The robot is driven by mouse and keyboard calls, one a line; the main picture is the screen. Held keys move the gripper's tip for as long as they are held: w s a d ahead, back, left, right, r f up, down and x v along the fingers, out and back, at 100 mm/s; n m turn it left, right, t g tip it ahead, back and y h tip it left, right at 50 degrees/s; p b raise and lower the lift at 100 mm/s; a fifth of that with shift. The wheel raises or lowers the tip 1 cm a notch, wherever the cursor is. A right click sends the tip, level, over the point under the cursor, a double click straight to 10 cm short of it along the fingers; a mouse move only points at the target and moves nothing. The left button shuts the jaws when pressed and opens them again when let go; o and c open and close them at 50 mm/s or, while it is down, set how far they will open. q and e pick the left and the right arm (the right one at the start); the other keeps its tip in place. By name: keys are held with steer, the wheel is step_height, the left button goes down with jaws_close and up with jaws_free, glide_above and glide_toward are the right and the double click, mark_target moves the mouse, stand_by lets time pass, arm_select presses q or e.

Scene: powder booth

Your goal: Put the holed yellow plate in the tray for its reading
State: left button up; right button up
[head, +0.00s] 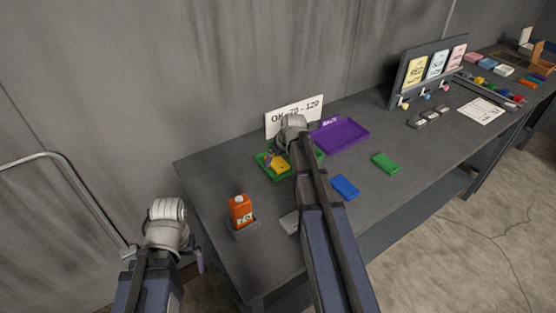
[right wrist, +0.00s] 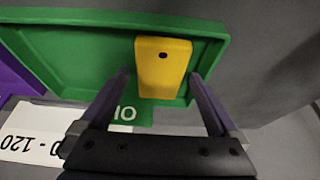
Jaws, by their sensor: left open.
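The holed yellow plate (head: 281,165) lies in the green tray (head: 264,171) at the back left of the bench. In the right wrist view the plate (right wrist: 163,65) shows one dark hole and sits inside the tray (right wrist: 70,50). My right gripper (right wrist: 160,78) is open, its two purple fingers spread on either side of the plate's near end, with small gaps visible. My left gripper (head: 200,260) hangs open and empty off the bench's left end. An orange meter (head: 240,209) stands in a grey holder; its display seems to read 70. A white sign (head: 294,113) reads "OK 70 - 120".
A purple tray (head: 342,134) stands right of the green one. A blue plate (head: 345,187), a green plate (head: 385,163) and a grey piece (head: 290,222) lie on the bench. A rack with cards (head: 416,70) stands further right. The bench's front middle is mostly clear.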

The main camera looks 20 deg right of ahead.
steer(key=shift+r, duration=0.1)
steer(key=shift+r, duration=0.15)
steer(key=p+v, duration=1.1)
steer(key=shift+s+r, duration=0.25)
steer(key=shift+r, duration=0.1)
stand_by(1.2)
